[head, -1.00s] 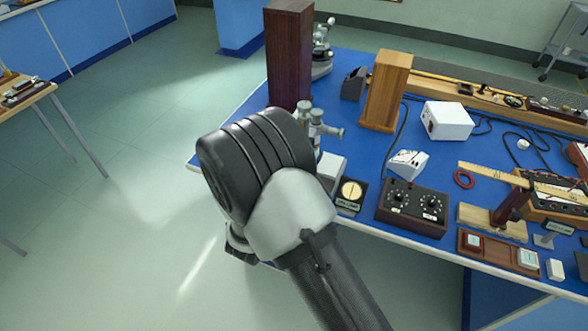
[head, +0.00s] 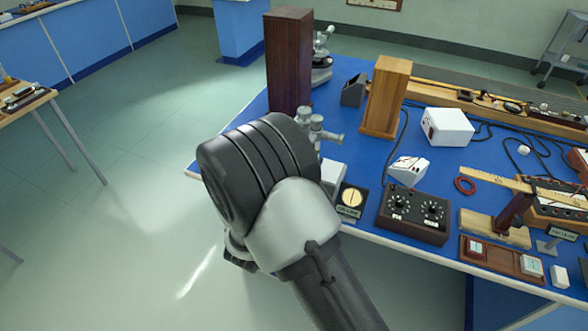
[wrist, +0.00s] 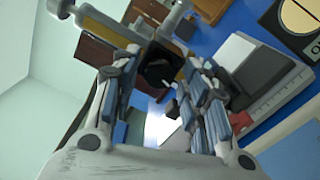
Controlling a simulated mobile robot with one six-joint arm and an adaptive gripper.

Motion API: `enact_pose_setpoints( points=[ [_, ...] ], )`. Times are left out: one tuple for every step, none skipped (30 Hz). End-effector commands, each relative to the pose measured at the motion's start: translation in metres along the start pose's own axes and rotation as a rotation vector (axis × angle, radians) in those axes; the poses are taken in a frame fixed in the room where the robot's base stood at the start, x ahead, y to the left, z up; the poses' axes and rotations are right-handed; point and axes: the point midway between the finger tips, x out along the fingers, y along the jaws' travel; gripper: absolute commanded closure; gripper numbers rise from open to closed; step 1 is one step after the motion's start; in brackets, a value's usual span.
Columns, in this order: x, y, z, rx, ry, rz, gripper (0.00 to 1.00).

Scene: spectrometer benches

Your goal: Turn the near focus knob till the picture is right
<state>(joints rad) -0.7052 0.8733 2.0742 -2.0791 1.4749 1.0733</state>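A grey instrument with eyepiece-like tubes (head: 316,130) stands at the near left edge of the blue bench, its lower part hidden by my arm. In the wrist view its pale tubes (wrist: 108,26) cross the top left. A dark round knob (wrist: 158,66) shows ahead, between the fingertips. My gripper (wrist: 157,78) is open, one finger on each side of the knob; contact is not clear. In the head view my wrist hides the knob and fingers. I see no focus picture in any view.
A tall dark wooden box (head: 289,60) stands behind the instrument. A white box (head: 333,174) sits close on its right; a round dial (head: 351,199) and a dark knobbed box (head: 413,213) lie farther right. The floor (head: 110,215) on the left is clear.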

Motion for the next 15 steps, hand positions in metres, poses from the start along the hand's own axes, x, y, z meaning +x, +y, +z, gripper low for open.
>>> enact_pose_setpoints(
  points=[
    [0.000,0.000,0.000,0.000,0.000,0.000,0.52],
    [0.000,0.000,0.000,0.000,0.000,0.000,0.52],
    [0.000,0.000,0.000,0.000,0.000,0.000,0.52],
    [0.000,0.000,0.000,0.000,0.000,0.000,0.52],
    [0.000,0.000,0.000,0.000,0.000,0.001,0.52],
    [0.000,0.000,0.000,0.000,0.000,0.001,0.52],
    [0.000,0.000,0.000,0.000,0.000,0.001,0.52],
    [0.000,0.000,0.000,0.000,0.000,0.001,0.52],
    [0.000,0.000,0.000,0.000,0.001,0.001,0.52],
    [-0.001,0.000,0.000,0.000,0.001,0.001,0.52],
    [-0.002,0.000,-0.001,0.000,0.001,0.001,0.52],
    [-0.004,0.000,-0.001,0.000,0.002,0.001,0.52],
    [-0.006,0.001,-0.001,0.000,0.002,0.001,0.52],
    [-0.009,0.001,-0.001,-0.001,0.002,0.001,0.52],
    [-0.015,0.001,-0.001,-0.002,0.003,0.001,0.52]
  ],
)
